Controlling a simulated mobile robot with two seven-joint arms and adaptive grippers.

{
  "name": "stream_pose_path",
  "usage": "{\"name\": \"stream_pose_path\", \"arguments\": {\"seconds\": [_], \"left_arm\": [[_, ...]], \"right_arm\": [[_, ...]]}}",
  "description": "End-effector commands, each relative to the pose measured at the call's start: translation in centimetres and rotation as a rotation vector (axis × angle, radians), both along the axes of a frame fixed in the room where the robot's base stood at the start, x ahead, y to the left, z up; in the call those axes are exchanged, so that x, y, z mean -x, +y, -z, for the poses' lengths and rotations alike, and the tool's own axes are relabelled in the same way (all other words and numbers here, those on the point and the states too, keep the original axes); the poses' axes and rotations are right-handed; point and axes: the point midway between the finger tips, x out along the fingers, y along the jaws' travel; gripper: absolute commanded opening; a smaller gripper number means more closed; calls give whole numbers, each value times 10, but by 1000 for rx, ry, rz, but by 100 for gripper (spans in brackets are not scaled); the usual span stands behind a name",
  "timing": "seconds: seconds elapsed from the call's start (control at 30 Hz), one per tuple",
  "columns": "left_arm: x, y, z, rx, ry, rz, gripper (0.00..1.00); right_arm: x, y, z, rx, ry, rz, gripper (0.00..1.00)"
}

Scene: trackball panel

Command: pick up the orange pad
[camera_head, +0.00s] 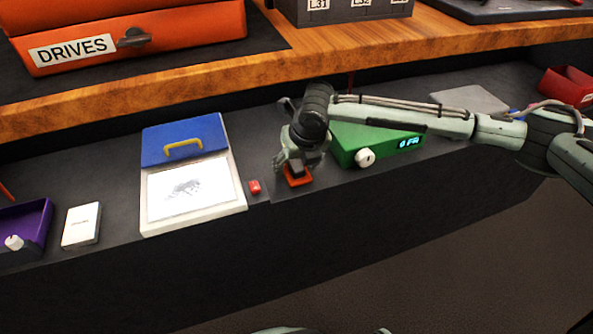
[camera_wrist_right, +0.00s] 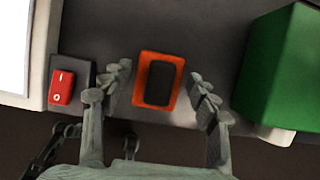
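The orange pad (camera_head: 299,181) lies on the dark lower shelf, between the small red switch and the green box. In the right wrist view the pad (camera_wrist_right: 140,80) is an orange rectangular frame with a dark centre. My right gripper (camera_head: 294,172) is above it in the head view. In the right wrist view my right gripper (camera_wrist_right: 161,88) is open, one finger on each side of the pad, with gaps between fingers and pad. My left gripper is not in view.
A red rocker switch (camera_head: 255,187) sits left of the pad. A green box (camera_head: 352,152) with a white knob and display stands close on the right. A white panel with a drawing (camera_head: 236,203) lies farther left. A wooden upper shelf (camera_head: 205,84) overhangs behind.

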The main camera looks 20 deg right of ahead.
Motion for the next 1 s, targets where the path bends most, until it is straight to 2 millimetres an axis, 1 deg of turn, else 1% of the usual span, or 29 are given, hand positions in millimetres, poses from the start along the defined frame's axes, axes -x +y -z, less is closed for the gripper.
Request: {"name": "stream_pose_path", "arguments": {"seconds": [0.03,0.2,0.3,0.53,0.7,0.87,1.0], "left_arm": [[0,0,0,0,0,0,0],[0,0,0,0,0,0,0],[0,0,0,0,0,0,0],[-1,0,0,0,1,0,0],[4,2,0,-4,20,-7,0],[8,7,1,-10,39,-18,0],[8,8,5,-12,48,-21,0]], "right_arm": [[0,0,0,0,0,0,50],[0,0,0,0,0,0,29],[0,0,0,0,0,0,19],[0,0,-1,0,0,0,19],[0,0,-8,-1,-1,1,19],[23,-1,-6,-1,1,-1,19],[51,-2,-6,1,2,-2,19]]}}
